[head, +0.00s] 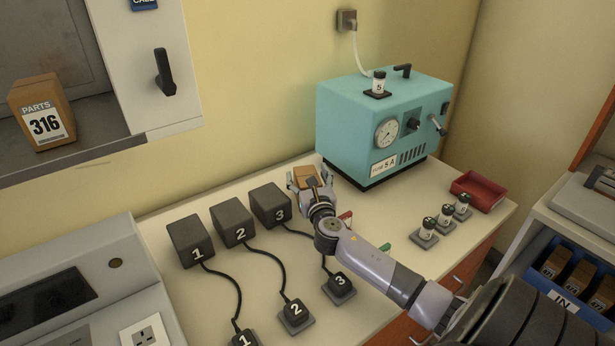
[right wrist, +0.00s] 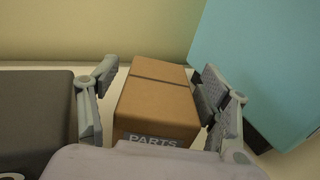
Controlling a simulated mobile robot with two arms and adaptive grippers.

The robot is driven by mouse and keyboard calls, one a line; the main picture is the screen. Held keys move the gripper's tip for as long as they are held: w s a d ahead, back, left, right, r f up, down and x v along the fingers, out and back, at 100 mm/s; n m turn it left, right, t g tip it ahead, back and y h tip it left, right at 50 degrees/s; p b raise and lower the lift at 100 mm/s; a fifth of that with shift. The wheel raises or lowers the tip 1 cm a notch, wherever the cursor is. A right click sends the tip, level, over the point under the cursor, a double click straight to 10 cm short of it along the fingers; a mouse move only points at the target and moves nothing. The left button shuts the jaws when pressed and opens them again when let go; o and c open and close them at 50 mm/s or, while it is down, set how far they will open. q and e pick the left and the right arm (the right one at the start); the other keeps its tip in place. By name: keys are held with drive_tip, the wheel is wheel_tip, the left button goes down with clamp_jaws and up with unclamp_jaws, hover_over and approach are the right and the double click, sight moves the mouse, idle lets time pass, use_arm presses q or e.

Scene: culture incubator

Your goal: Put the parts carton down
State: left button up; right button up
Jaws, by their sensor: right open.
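A brown parts carton (right wrist: 158,98) with a dark tape line and a "PARTS" label stands upright between the fingers of my right gripper (right wrist: 160,100) in the right wrist view. The fingers are open, with a gap on the left side; the right finger is close to the carton, and I cannot tell if it touches. In the head view the carton (head: 308,172) is at the back of the table (head: 190,290), partly hidden by my right gripper (head: 308,178). It appears to rest on the table. My left gripper is not in view.
Black box 3 (head: 270,205) is just left of the carton; the teal machine (head: 350,130) is close on its right. Another carton marked 316 (head: 42,112) sits in the open cabinet. A red tray (head: 478,190) and several small vials stand at the right.

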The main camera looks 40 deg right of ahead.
drive_tip(key=shift+r, duration=0.1)
drive_tip(key=v, duration=1.1)
drive_tip(key=shift+s, duration=0.15)
drive_tip(key=shift+s+a+b, duration=0.2)
drive_tip(key=shift+s+b, duration=0.1)
drive_tip(key=shift+r, duration=0.15)
